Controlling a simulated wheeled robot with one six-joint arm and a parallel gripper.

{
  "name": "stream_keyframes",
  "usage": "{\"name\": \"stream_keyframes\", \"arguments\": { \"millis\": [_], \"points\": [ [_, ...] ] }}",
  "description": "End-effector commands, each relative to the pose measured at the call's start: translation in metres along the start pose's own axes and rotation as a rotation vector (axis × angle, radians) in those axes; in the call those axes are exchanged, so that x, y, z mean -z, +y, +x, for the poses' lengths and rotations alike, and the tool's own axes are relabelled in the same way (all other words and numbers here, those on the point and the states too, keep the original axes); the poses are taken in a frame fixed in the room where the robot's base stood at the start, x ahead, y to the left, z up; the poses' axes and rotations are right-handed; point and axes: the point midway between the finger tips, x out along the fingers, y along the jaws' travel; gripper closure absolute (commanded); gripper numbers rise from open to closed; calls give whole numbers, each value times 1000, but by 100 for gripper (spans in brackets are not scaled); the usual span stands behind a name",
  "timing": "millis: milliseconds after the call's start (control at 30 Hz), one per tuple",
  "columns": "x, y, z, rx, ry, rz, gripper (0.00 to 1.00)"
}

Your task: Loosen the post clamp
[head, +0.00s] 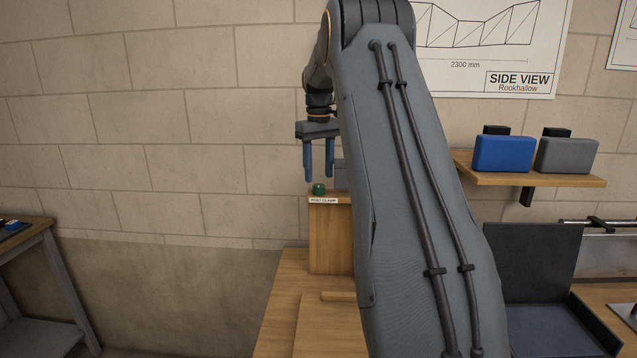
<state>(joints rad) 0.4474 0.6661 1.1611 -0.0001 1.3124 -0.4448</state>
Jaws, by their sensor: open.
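A small green knob (319,189) sits on top of an upright wooden post (328,240) that carries a white "POST CLAMP" label (323,200). My gripper (318,178) is above the knob with its two blue fingers pointing down. The fingers are apart and nothing shows between them. The fingertips look a little higher than the knob; I cannot tell the exact depth between them. My arm hides whatever lies right of the post.
A wooden bench (285,310) stands below the post. A shelf (540,180) at right holds a blue block (502,154) and a grey block (567,155). A dark panel (530,262) stands at lower right. Another table (30,238) is at far left, with open space between.

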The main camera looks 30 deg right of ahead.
Motion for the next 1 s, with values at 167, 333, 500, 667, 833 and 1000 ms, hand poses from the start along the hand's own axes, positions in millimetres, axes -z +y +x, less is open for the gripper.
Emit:
{"name": "stream_keyframes", "arguments": {
  "millis": [167,333,500,667,833,1000],
  "points": [
    [1,0,-26,-2,3,0,53],
    [0,0,-42,-1,1,0,53],
    [0,0,-45,0,0,0,53],
    [0,0,-45,0,0,0,53],
    [0,0,-44,0,0,0,53],
    [0,-5,-41,0,0,-1,53]
  ]
}}
